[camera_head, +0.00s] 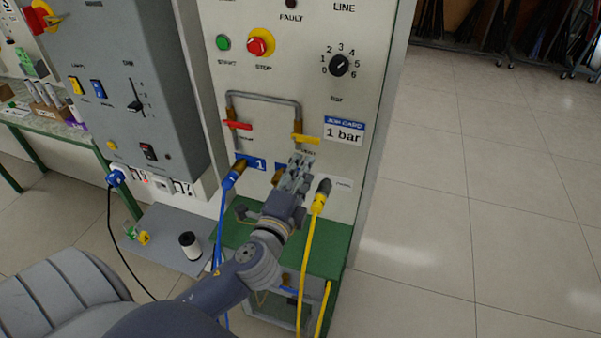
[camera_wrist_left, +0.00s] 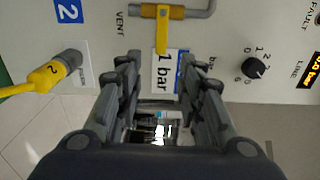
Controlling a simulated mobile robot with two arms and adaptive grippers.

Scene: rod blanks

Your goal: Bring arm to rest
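My left gripper (camera_head: 299,165) is raised in front of the light control panel (camera_head: 375,110), below the yellow valve handle (camera_head: 305,139). In the left wrist view the gripper (camera_wrist_left: 160,72) has its two fingers apart with nothing held between them. Behind the gap are the panel face and the "1 bar" job card (camera_wrist_left: 166,74). The yellow handle (camera_wrist_left: 162,32) shows just beyond the fingertips. The fingers hide part of the panel's lower labels in the head view. My right gripper is in neither view.
A blue hose (camera_head: 229,180) and a yellow hose (camera_head: 311,235) hang from the panel on either side of my left gripper. A red handle (camera_head: 237,125) and a pressure knob (camera_head: 340,65) are above. A grey cabinet (camera_head: 125,85) stands left.

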